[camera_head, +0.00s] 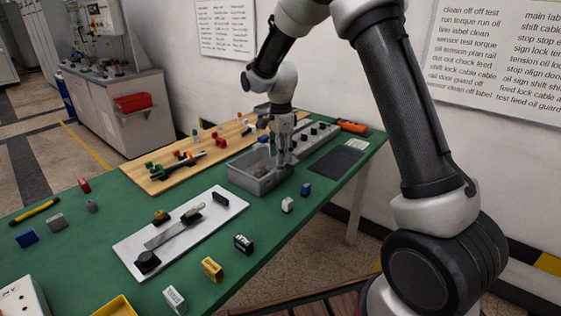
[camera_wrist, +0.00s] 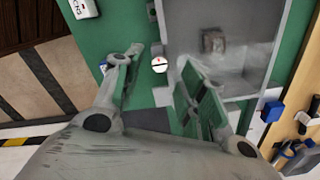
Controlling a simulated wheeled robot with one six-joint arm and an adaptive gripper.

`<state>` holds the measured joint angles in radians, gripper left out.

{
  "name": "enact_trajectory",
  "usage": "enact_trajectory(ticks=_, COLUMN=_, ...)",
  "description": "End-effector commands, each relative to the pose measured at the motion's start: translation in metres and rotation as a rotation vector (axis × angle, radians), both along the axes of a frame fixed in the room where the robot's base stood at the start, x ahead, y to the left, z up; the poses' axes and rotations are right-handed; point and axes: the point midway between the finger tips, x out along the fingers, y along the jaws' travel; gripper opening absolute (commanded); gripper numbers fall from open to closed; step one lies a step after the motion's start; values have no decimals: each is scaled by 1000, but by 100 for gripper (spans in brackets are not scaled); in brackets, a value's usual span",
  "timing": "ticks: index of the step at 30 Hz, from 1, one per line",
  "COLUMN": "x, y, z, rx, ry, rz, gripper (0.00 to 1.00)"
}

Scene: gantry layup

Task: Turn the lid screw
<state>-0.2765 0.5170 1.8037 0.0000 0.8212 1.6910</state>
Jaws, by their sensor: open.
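The grey box (camera_head: 240,178) stands on the green table, under my gripper (camera_head: 284,155). In the wrist view the grey box (camera_wrist: 228,93) shows a brownish block (camera_wrist: 213,41) inside; I cannot tell whether a clear lid covers it. A small round white head with a red and dark mark (camera_wrist: 159,65), which looks like the lid screw, is at the box's edge. My gripper (camera_wrist: 160,57) is open, with one finger on each side of this head in the picture. I cannot tell how far above it the fingertips are. The head view does not show the screw clearly.
A wooden board (camera_head: 165,177) with coloured parts lies behind the box. A grey strip with dark knobs (camera_head: 312,140) and a dark mat (camera_head: 337,161) are to its right. A white block (camera_head: 287,205) and blue block (camera_head: 305,189) stand in front. A white board (camera_head: 130,246) lies front left.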

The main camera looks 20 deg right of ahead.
Motion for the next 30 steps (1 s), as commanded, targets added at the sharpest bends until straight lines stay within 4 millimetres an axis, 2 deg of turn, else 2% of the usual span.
enact_trajectory(ticks=3, x=-1, y=0, z=-19, rx=0, ry=3, rz=1, gripper=41)
enact_trajectory(ticks=6, x=0, y=0, z=-28, rx=0, ry=1, rz=1, gripper=41)
enact_trajectory(ticks=16, x=0, y=0, z=-33, rx=0, ry=-1, rz=2, gripper=41)
enact_trajectory(ticks=17, x=0, y=0, z=-33, rx=0, ry=-1, rz=2, gripper=37)
enact_trajectory(ticks=23, x=0, y=0, z=-33, rx=0, ry=-1, rz=2, gripper=1)
enact_trajectory(ticks=30, x=0, y=0, z=-33, rx=0, ry=-1, rz=7, gripper=0)
